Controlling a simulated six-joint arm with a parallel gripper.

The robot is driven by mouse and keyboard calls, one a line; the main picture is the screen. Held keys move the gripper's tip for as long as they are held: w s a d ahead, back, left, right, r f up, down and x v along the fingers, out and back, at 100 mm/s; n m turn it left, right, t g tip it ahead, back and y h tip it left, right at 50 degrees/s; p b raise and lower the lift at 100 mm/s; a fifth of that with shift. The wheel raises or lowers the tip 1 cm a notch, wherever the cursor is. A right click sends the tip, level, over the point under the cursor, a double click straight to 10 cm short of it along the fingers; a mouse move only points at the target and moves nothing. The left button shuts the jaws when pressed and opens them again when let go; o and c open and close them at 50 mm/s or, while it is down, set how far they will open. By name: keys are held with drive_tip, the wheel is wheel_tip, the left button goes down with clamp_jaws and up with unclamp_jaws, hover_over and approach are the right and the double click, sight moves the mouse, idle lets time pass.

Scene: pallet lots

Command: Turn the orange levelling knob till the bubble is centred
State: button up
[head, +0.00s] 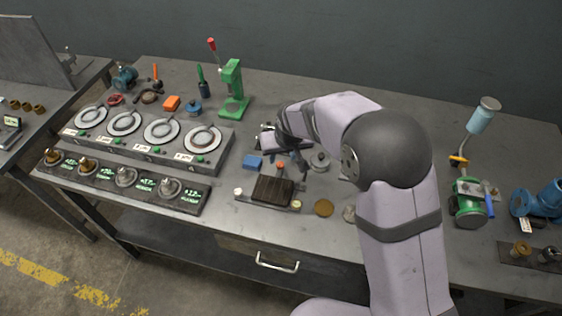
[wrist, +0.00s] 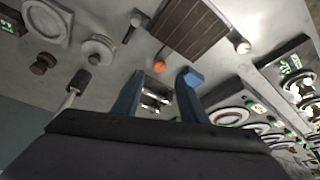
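The orange levelling knob (head: 280,165) is a small round knob at the back edge of a dark slatted plate (head: 272,190) on the bench. It also shows in the wrist view (wrist: 159,66), beyond and between my fingertips. My gripper (wrist: 161,73) is open, with a finger to either side of the knob in that view and nothing between them in contact. In the head view my gripper (head: 291,159) is close behind the knob, partly hidden by my arm. I cannot make out the bubble.
A grey round part (head: 319,161) stands to the right. A brass disc (head: 324,208) lies at the front right of the plate. A long grey row of dials (head: 150,145) fills the left.

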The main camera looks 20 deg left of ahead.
sight(280, 165)
drive_tip(key=shift+p+x, duration=1.2)
drive_tip(key=shift+x, duration=2.3)
clamp_jaws()
